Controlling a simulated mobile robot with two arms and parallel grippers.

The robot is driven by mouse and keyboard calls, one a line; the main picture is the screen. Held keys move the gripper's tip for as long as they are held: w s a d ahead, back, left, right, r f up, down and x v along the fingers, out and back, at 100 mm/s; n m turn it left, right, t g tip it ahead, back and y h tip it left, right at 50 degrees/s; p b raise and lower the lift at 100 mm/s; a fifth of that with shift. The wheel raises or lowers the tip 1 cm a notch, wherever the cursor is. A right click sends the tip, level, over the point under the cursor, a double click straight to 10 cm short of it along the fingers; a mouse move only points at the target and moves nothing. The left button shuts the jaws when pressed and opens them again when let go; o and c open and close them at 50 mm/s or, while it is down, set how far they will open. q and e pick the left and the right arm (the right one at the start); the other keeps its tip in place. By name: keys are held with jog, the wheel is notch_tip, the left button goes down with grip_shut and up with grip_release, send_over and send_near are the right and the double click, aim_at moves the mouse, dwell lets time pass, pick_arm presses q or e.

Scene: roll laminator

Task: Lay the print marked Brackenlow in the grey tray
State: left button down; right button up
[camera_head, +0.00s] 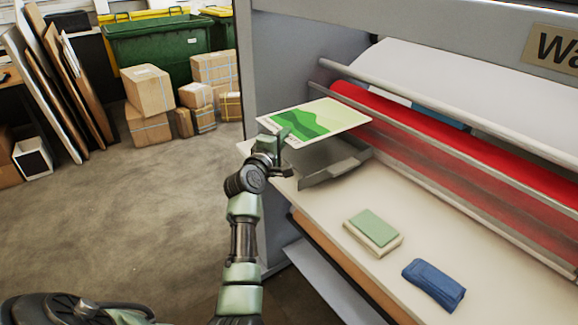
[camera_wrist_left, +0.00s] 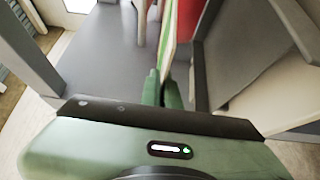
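A print (camera_head: 318,122) with green hill shapes and a pale border is held flat above the grey tray (camera_head: 340,172). Its lettering is too small to read, so I cannot confirm the name Brackenlow. My left gripper (camera_head: 282,140) is shut on the print's near-left edge. In the left wrist view the print (camera_wrist_left: 167,35) shows edge-on between the gripper's fingers (camera_wrist_left: 162,92). The print hides the back of the tray, whose front rim and right side show on the laminator's table. My right gripper is not in view.
Red rollers (camera_head: 440,135) and a metal bar run along the right of the tray. A green pad on a cream block (camera_head: 372,232) and a folded blue cloth (camera_head: 434,284) lie on the cream table (camera_head: 330,208). Cardboard boxes (camera_head: 149,90) stand on the floor behind left.

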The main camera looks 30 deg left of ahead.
pick_arm(q)
send_over(285, 181)
notch_tip(285, 181, down, 6)
jog(key=f, duration=0.2)
jog(key=shift+w+f+b, duration=0.2)
jog(key=shift+f+b, duration=0.15)
jog(key=shift+b, duration=0.05)
jog(key=shift+s+f, duration=0.1)
jog(key=shift+f, duration=0.3)
notch_tip(285, 181, down, 3)
jog(key=shift+a+f+b, duration=0.1)
jog(key=shift+f+b, duration=0.1)
jog(key=shift+b, duration=0.45)
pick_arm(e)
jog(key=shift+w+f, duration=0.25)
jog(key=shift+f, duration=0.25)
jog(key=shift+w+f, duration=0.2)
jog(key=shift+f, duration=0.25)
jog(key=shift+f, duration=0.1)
